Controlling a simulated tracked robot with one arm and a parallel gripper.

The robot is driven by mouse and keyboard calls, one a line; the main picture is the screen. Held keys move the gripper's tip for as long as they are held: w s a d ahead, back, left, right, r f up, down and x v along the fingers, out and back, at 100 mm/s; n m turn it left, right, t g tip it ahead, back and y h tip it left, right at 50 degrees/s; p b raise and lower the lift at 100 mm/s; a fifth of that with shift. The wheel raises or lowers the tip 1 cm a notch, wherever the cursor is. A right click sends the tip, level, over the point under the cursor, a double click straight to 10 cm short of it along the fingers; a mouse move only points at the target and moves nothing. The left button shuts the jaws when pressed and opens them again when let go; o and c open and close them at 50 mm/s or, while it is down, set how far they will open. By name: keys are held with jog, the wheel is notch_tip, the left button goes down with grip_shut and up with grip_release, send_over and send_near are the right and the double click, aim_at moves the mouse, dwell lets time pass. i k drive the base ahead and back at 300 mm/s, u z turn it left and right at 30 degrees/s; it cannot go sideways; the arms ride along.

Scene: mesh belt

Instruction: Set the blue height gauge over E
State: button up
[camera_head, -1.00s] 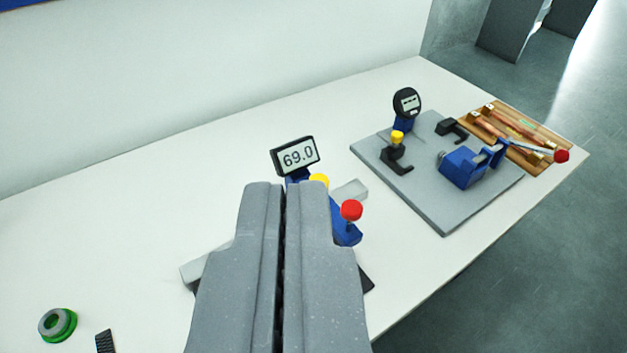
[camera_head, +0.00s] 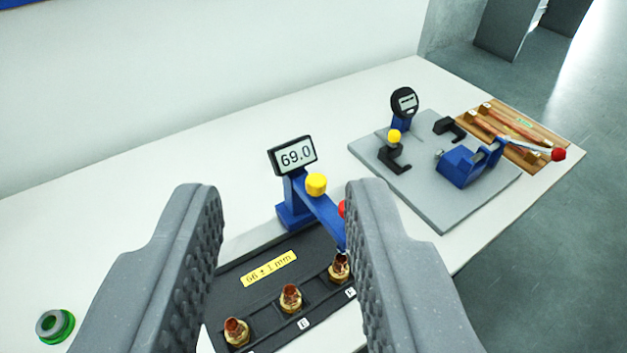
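The blue height gauge (camera_head: 293,204) stands at the back of a dark tray, its display (camera_head: 293,156) reading 69.0. It has a yellow knob (camera_head: 316,184) on top and an arm reaching forward over the right-hand fitting (camera_head: 339,270); whether its tip touches is unclear. A red knob shows partly behind my right finger. The dark tray (camera_head: 240,285) holds brass fittings with copper tops and a yellow label reading 66 ± 1 mm.
A grey plate (camera_head: 440,212) with a blue clamp (camera_head: 462,166), black brackets and a round dial gauge (camera_head: 404,103) sits at right. A wooden board (camera_head: 515,135) with copper rods lies beyond. A green ring (camera_head: 55,326) lies at lower left. The table's back left is clear.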

aim_at(306, 201)
jog(key=u, duration=1.95)
jog(key=k, duration=0.9)
jog(key=z, duration=1.5)
jog(key=i, duration=1)
jog(key=z, duration=0.05)
